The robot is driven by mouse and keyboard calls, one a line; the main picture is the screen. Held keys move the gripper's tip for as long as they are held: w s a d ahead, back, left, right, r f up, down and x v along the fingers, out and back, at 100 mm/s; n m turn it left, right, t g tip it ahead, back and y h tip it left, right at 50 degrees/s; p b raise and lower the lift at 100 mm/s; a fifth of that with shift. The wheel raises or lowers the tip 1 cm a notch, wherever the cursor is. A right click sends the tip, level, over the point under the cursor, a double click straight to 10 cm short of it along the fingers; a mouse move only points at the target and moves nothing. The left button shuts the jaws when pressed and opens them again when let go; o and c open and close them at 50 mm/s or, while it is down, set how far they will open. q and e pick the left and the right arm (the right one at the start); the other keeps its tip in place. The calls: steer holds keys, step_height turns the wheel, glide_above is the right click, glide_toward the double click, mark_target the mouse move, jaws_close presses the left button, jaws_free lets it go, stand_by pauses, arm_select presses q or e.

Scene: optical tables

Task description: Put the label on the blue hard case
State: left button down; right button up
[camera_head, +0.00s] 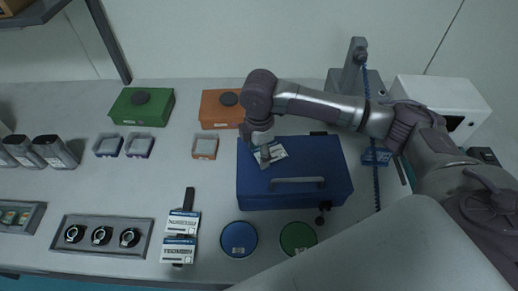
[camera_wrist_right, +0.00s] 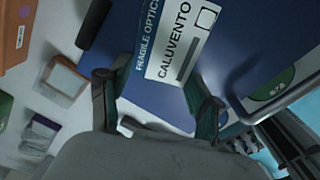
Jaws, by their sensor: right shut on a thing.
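The blue hard case (camera_head: 318,158) lies closed on the table, its grey handle toward the front. My right gripper (camera_head: 265,148) is over the left back part of its lid, shut on a white and blue label (camera_head: 272,156). In the right wrist view the label (camera_wrist_right: 182,40) reads "FRAGILE OPTICS" and "CALUVENTO" and extends beyond the fingers (camera_wrist_right: 158,92) over the blue case surface (camera_wrist_right: 240,35). I cannot tell whether the label touches the lid. My left gripper is not in view.
Two similar labels (camera_head: 180,226) sit on a dark holder at the front. Blue (camera_head: 238,240) and green (camera_head: 298,238) round discs lie before the case. An orange case (camera_head: 215,108) and a green case (camera_head: 155,115) stand behind left. A watch tray (camera_head: 100,250) is front left.

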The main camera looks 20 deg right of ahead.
mark_target(259, 157)
steer(key=shift+f, duration=0.15)
steer(key=o, duration=0.8)
step_height(259, 157, up, 12)
steer(key=shift+r+b, duration=0.2)
steer(key=shift+b, duration=0.95)
